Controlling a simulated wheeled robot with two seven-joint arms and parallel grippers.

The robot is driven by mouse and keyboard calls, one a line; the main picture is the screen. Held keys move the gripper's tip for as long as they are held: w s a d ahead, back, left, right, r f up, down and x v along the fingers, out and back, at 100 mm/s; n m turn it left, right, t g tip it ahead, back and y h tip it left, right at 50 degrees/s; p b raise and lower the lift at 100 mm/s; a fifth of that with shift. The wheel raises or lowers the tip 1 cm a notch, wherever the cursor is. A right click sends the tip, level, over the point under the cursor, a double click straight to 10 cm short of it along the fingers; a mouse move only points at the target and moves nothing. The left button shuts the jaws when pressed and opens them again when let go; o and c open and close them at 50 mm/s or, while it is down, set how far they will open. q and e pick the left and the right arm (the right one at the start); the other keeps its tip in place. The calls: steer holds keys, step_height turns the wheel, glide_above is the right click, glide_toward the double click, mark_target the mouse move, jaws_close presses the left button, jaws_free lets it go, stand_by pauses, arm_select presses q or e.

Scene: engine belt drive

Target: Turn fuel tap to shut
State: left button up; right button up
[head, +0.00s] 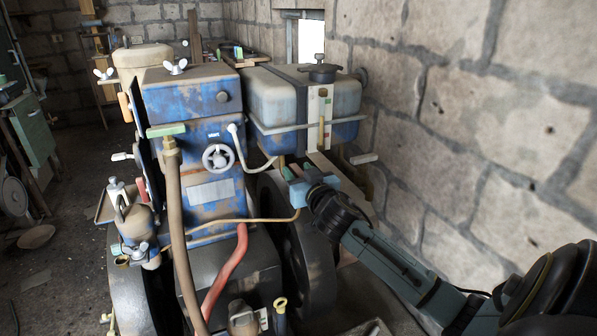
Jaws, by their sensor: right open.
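The fuel tank (275,97), grey-white above and blue below, stands behind the blue engine block (205,100). A thin brass fuel pipe (240,220) runs from the engine's lower left toward the space below the tank. My right gripper (303,174), light blue at its end, is open just below the tank, close to where this pipe rises. The fuel tap is not clearly visible; the gripper covers part of that area, and I cannot tell whether it touches anything. A pale lever (363,158) sticks out to the right of the gripper. My left gripper is out of view.
A stone wall (480,130) runs close along the right side. A dark flywheel (308,255) stands below my right gripper. Open floor shows at left.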

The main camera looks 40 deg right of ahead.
steer(key=shift+w+d, duration=0.1)
steer(key=shift+w, duration=0.2)
jaws_close()
